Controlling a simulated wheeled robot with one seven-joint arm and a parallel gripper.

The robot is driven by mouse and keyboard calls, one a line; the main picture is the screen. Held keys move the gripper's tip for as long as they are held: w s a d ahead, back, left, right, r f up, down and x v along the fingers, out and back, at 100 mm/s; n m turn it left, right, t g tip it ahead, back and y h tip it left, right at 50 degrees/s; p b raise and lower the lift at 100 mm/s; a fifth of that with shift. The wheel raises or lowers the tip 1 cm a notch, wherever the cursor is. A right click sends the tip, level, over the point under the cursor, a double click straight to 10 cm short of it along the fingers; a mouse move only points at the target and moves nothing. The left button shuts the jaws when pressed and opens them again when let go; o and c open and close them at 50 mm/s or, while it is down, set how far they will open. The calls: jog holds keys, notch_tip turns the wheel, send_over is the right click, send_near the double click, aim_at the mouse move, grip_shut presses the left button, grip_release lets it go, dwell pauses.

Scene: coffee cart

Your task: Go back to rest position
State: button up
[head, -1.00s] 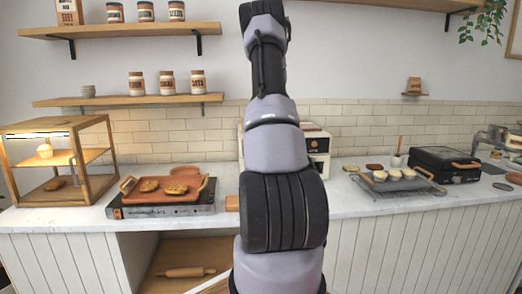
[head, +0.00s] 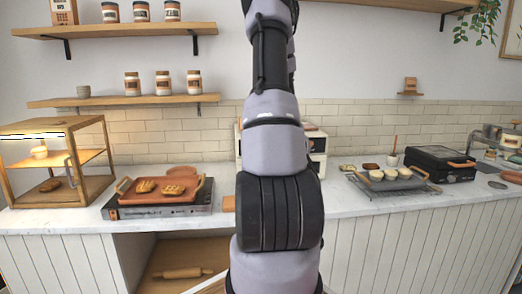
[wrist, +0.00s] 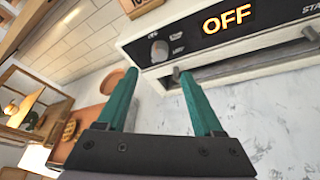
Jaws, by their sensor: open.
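My gripper (wrist: 158,95) is open and empty in the wrist view, its two green fingers apart with nothing between them. The fingers point toward the front of a white oven (wrist: 225,50), which has a knob and a lit "OFF" display. In the head view my arm rises upright through the middle and hides most of the oven (head: 318,143). My gripper is not visible in the head view.
An orange tray (head: 128,197) with pastries sits on a warming plate (head: 160,211) at left, beside a wooden display case (head: 72,120). At right are a wire rack (head: 365,190) with cups and a black press (head: 440,160). Shelves hang above.

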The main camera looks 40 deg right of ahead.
jog(key=shift+v, duration=0.85)
jog(key=w+a+r+n+y, duration=0.1)
jog(key=a+r+n+y, duration=0.35)
jog(key=a, duration=0.35)
jog(key=w+a+r+n+g+y, duration=0.1)
jog(key=a+r+n+y, duration=0.25)
jog(key=a+n, duration=0.4)
jog(key=w+a+r+n+y, duration=0.1)
jog(key=a+r+n+y, duration=0.25)
jog(key=a, duration=0.65)
jog(key=s+a+r+n+g, duration=0.2)
jog(key=s+a+n+g, duration=0.1)
jog(key=s+a+n, duration=0.4)
jog(key=s+a+r+n+g, duration=0.35)
jog(key=s+a+n, duration=0.2)
jog(key=n, duration=0.25)
jog(key=s+d+r+n+h, duration=0.1)
jog(key=s+r+n+h, duration=0.2)
jog(key=n, duration=0.9)
jog(key=s+t+h, duration=0.1)
jog(key=s+h, duration=0.1)
jog(key=s, duration=0.2)
jog(key=shift+s+r, duration=0.2)
jog(key=shift+s, duration=0.05)
